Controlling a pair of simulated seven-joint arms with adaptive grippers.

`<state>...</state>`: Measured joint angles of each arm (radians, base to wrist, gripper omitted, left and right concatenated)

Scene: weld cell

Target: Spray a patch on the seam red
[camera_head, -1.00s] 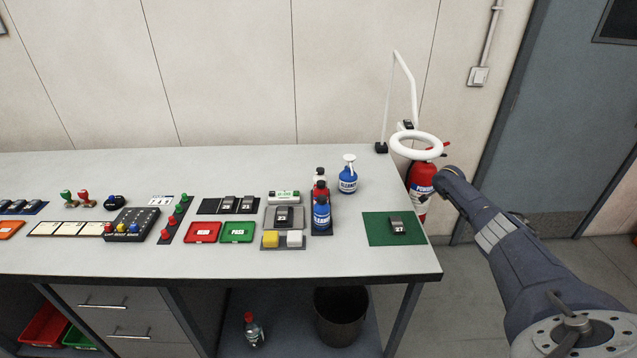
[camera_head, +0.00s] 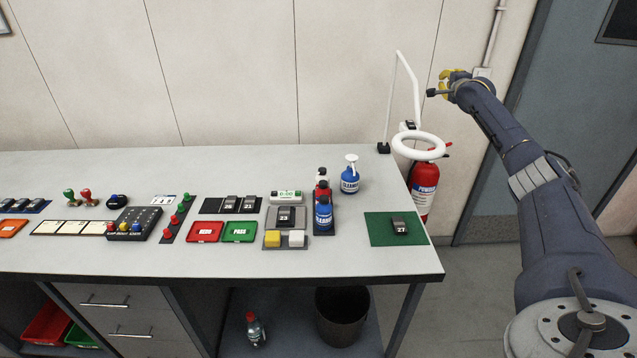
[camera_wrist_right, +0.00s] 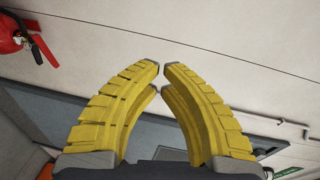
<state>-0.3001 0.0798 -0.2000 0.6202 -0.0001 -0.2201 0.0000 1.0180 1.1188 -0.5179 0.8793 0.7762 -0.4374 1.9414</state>
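A bottle with a red body (camera_head: 322,192), partly hidden, stands in a dark rack (camera_head: 325,230) behind a blue bottle (camera_head: 323,214). Dark numbered blocks sit on a grey fixture (camera_head: 285,217) and on a green mat (camera_head: 381,231); I cannot make out a seam. My right gripper (camera_head: 456,76) is high beyond the table's right end, away from the bottles. In the right wrist view its yellow fingertips (camera_wrist_right: 161,66) nearly meet, with nothing between them. My left gripper is not in view.
Red and green trays (camera_head: 238,231), a button box (camera_head: 133,223) and stamps (camera_head: 77,196) lie to the left. The table's back strip is clear.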

